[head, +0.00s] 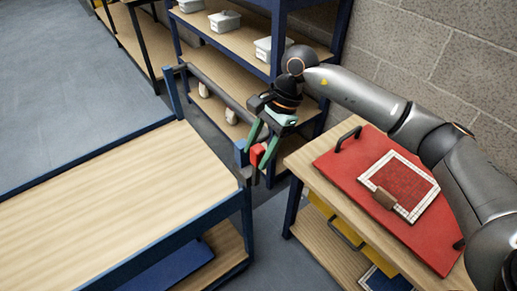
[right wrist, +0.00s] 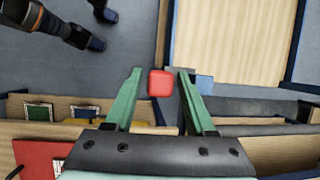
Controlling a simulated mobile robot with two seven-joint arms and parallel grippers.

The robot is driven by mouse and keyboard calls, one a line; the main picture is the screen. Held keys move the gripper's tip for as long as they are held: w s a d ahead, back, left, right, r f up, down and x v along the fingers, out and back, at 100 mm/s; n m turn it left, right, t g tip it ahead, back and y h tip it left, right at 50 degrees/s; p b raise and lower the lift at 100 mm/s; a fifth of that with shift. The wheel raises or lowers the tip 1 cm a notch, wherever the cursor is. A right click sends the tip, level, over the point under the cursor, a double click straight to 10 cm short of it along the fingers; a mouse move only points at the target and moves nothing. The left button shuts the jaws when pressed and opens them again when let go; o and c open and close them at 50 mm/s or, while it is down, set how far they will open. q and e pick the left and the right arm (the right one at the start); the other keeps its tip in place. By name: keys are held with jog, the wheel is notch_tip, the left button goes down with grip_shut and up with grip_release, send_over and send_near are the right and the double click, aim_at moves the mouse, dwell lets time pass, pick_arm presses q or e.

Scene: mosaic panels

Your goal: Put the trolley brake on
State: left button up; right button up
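The trolley (head: 115,178) has a wooden top and a blue frame and stands at the left in the head view; part of its top (right wrist: 235,40) shows at the upper right of the right wrist view. A red block (head: 258,153), which looks like the brake pedal or lever, is at the trolley's handle end, beside a blue block (head: 241,152). My right gripper (head: 261,162) is open with its green fingers on either side of the red block (right wrist: 160,83). In the right wrist view gaps show between block and fingers. My left gripper is not in the head view.
A bench (head: 318,180) with a red panel (head: 345,165) stands at the right. Blue shelving (head: 232,50) with grey bins is behind, against a block wall. The trolley's handle bar (head: 218,92) runs close to my right gripper. Open floor (head: 60,70) lies at the upper left.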

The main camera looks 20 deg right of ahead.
grip_shut()
dwell(1.1)
